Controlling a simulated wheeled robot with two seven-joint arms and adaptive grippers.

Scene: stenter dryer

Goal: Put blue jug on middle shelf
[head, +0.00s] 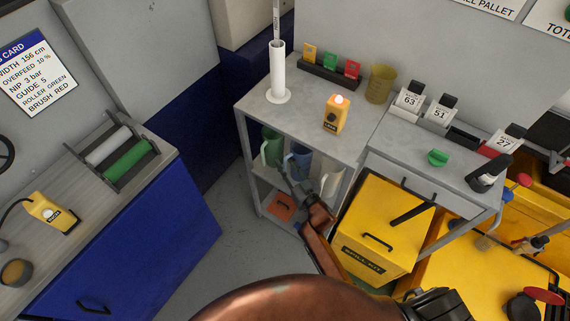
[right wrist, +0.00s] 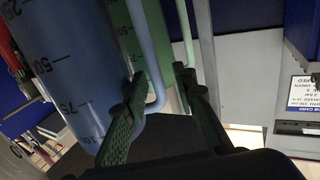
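The blue jug (head: 297,161) stands on the shelf below the grey stand's top, between a green jug (head: 271,147) and a cream jug (head: 331,178). My right gripper (head: 286,174) reaches in from the front and covers part of it. In the right wrist view the blue jug (right wrist: 62,60) fills the left side, with dark graduation marks. Its handle lies between the two parted fingers of my right gripper (right wrist: 160,92); firm contact does not show. The green jug (right wrist: 124,38) shows behind. My left gripper is not seen.
An orange item (head: 284,206) lies on the stand's bottom level. The stand's top holds a white tube holder (head: 278,75), a yellow lamp unit (head: 336,113) and an amber beaker (head: 380,84). A yellow bin (head: 380,225) stands close right of the stand. Floor to the left is clear.

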